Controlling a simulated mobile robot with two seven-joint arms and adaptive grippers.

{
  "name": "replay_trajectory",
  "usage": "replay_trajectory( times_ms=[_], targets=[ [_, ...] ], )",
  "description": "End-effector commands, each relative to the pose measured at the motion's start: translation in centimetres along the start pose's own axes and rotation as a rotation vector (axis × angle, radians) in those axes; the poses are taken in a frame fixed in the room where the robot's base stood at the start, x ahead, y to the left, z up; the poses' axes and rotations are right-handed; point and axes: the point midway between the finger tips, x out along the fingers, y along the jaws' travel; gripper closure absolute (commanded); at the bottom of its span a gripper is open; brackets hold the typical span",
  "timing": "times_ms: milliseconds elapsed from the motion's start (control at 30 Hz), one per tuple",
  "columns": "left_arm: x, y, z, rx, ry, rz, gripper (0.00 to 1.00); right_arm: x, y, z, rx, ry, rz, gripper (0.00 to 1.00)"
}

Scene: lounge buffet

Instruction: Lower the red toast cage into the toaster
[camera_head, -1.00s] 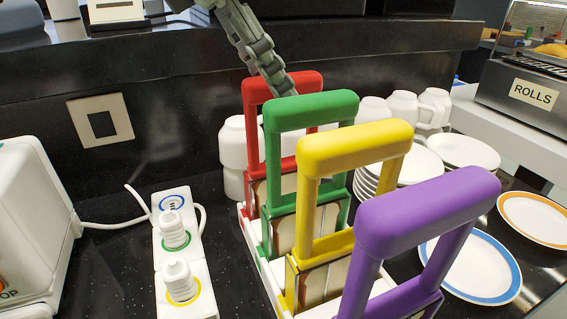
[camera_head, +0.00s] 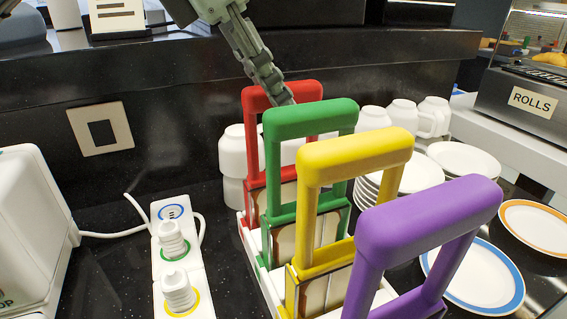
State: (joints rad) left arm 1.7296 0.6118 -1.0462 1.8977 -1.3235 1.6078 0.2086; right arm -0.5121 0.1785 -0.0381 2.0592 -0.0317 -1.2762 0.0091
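The red toast cage (camera_head: 251,150) stands upright at the far end of the white rack (camera_head: 249,245), with bread in its lower part. The green cage in front partly hides it. My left gripper (camera_head: 284,100) comes down from the top edge, its fingers at the red handle bar. The fingers show nearly edge-on and their tips are partly hidden, so I cannot tell whether they grip the bar. The white toaster (camera_head: 30,225) is at the left, cut off by the picture edge, its slots not seen. My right gripper is not in view.
The green (camera_head: 311,117), yellow (camera_head: 356,151) and purple (camera_head: 430,215) cages stand close in a row. Behind them are white cups (camera_head: 403,114) and stacked plates (camera_head: 422,173). A power strip (camera_head: 163,262) with plugs and cables lies between toaster and rack.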

Motion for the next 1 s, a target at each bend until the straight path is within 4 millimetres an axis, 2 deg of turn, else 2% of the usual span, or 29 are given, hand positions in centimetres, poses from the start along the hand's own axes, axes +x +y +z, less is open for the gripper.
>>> replay_trajectory(
  times_ms=[1000],
  targets=[
    [-6.2,0.0,3.4,0.001,-0.002,0.000,1.00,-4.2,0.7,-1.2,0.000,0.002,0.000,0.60]
  ],
)
